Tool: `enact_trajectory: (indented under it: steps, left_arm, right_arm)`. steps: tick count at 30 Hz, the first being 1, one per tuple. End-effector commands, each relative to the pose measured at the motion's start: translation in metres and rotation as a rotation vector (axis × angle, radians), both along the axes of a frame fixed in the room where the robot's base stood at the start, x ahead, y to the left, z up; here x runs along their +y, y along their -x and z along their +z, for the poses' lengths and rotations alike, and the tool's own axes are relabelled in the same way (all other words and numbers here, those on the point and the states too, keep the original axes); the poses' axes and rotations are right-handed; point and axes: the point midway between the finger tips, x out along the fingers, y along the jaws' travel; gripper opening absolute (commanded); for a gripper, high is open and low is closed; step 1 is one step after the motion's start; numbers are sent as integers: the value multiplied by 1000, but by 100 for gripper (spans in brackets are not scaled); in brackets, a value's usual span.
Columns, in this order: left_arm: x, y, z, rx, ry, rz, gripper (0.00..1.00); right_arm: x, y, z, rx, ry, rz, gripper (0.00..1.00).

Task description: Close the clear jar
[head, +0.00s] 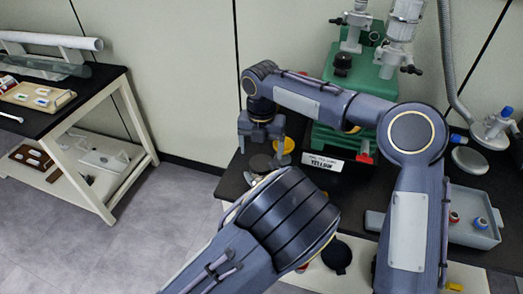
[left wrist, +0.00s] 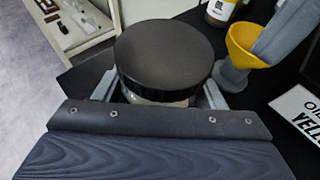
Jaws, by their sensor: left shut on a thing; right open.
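The clear jar (left wrist: 160,98) stands between my left gripper's fingers (left wrist: 158,92) in the left wrist view, mostly hidden by its wide dark lid. The lid (left wrist: 168,48) sits over the jar's mouth and looks level; how tightly it sits cannot be told. In the head view the lid (head: 261,163) is a dark grey disc just beyond my left wrist, which hides the jar. My left gripper is shut on the jar. My right gripper (head: 261,147) is open, empty, pointing down close above and behind the lid.
A yellow funnel-shaped cup (head: 285,146) stands right beside my right gripper; it also shows in the left wrist view (left wrist: 243,48). A white sign (head: 323,163) lies right of it. The green machine (head: 350,100) stands behind. A grey tray (head: 480,238) is at right.

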Motion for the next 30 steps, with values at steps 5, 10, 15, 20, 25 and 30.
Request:
enact_trajectory:
  steps: [5,10,15,20,25,30]
  left_arm:
    - [0,0,0,-1,0,0,0]
    - [0,0,0,-1,0,0,0]
    - [0,0,0,-1,0,0,0]
    - [0,0,0,-1,0,0,0]
    - [0,0,0,-1,0,0,0]
    - [0,0,0,-1,0,0,0]
  right_arm:
    - [0,-1,6,-1,0,46,81]
    - [0,-1,27,-1,0,227,81]
    - [0,0,35,0,1,298,81]
    - [0,0,35,0,1,296,81]
    - [0,0,29,2,1,296,81]
    - [-1,0,6,3,2,296,81]
